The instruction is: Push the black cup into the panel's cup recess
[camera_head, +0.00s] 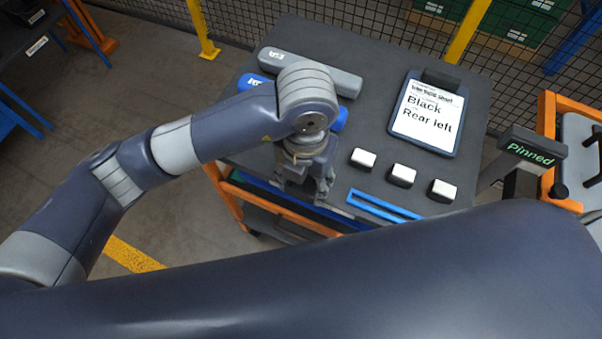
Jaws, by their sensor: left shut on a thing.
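My left gripper (305,192) points down over the near left edge of the dark table (340,95). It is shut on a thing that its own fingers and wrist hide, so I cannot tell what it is. I cannot make out the black cup or the panel's cup recess in this view. A card (427,118) on the table reads "Black" and "Rear left". My right gripper is not in view.
Three white-topped dark blocks (402,175) stand in a row right of the left gripper, near a blue strip frame (385,205). A grey bar (335,75) and a blue bar lie behind my wrist. A "Pinned" sign (532,150) stands right. Mesh fencing is behind.

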